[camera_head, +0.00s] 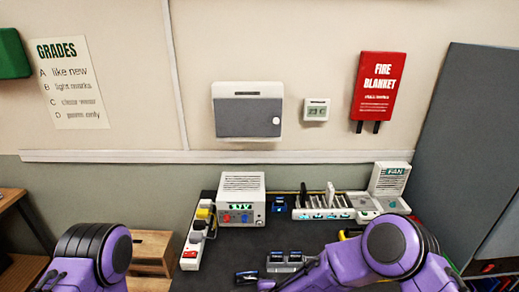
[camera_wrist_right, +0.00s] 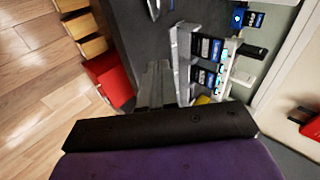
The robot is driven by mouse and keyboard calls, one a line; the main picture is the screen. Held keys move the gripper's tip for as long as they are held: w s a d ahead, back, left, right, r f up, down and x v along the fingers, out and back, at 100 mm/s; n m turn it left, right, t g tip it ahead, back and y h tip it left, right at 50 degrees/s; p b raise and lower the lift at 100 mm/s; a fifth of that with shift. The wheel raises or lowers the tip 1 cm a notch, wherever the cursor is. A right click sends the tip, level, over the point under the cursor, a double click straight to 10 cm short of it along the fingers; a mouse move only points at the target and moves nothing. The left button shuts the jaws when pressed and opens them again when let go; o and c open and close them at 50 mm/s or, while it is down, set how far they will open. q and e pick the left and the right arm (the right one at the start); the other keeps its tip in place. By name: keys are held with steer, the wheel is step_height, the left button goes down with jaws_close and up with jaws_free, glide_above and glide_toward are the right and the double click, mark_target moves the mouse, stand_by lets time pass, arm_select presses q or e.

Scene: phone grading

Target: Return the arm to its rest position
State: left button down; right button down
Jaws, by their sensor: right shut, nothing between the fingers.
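My right arm (camera_head: 395,250) is purple and bends in from the lower right over the dark worktop in the head view. Its gripper (camera_wrist_right: 155,85) shows in the right wrist view with the grey fingers together and nothing between them. The fingers are beside a pale rack holding several dark phones (camera_wrist_right: 207,50); I cannot tell whether they touch it. My left arm (camera_head: 95,255) shows only as a purple and black joint at the lower left in the head view. My left gripper is out of the picture.
A power strip (camera_head: 194,245) lies at left. A red bin (camera_wrist_right: 108,75) is beside the worktop.

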steer(key=s+d+f+n+g+b, duration=0.2)
steer(key=s+d+f, duration=0.4)
steer(key=s+d, duration=0.3)
steer(key=s+d+f+n+g+h+b, duration=0.1)
steer(key=s+d+f+n+g+b, duration=0.1)
steer(key=s+d+f+n+b, duration=0.3)
steer(key=s+d+f+n+g+h+b, duration=0.1)
steer(key=s+d+f+n+b, duration=0.3)
steer(key=s+d+f, duration=0.4)
steer(key=s+d+b, duration=0.1)
steer(key=s+d, duration=0.4)
steer(key=s, duration=0.3)
steer(key=shift+s+d+f+g, duration=0.15)
steer(key=shift+s+f+g, duration=0.15)
steer(key=shift+s+g, duration=0.1)
